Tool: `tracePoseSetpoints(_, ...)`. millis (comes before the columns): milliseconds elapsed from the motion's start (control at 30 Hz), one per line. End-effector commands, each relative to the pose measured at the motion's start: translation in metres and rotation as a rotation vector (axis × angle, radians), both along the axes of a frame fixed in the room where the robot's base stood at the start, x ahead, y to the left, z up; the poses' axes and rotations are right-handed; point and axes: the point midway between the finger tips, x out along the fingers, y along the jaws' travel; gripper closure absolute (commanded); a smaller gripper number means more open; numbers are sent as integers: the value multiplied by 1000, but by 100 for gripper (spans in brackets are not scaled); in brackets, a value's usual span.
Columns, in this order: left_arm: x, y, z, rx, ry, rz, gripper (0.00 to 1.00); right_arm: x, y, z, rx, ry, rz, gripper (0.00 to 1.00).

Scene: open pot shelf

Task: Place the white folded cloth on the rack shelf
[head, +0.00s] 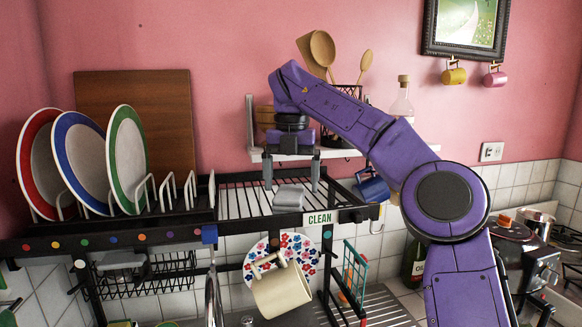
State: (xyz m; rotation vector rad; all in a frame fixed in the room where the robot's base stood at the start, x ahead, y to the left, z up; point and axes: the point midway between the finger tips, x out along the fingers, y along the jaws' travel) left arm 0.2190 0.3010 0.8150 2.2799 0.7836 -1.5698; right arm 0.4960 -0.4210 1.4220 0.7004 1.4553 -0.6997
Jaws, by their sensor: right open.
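A pale grey-white folded piece (290,197), which looks like the white folded cloth, rests on the wire rack shelf (240,197), just behind the CLEAN sign. My right gripper (291,178) points down above it, its two fingers apart and one on each side, with the tips a little higher than the cloth. Nothing shows between the fingers. My right arm comes in from the lower right. My left gripper is not in view.
Plates (83,165) stand in the rack at left. A blue mug (372,188) hangs at the shelf's right end. A cream mug (281,291) and floral plate (299,250) hang below. A wall shelf (345,152) with utensils and a bottle (402,102) is behind. Shelf space left of the cloth is clear.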

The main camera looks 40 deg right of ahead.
Motion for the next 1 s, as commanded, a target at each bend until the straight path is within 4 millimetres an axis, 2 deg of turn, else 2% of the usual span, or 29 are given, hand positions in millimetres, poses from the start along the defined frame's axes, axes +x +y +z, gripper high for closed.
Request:
tracePoseSetpoints(33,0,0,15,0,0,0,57,1,0,20,-4,-1,-4,7)
tracePoseSetpoints(100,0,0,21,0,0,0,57,1,0,33,-3,0,-4,7)
tracePoseSetpoints(300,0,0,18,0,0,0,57,1,0,46,-3,2,-2,7)
tracePoseSetpoints(1000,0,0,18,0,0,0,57,0,0,48,-1,1,1,7)
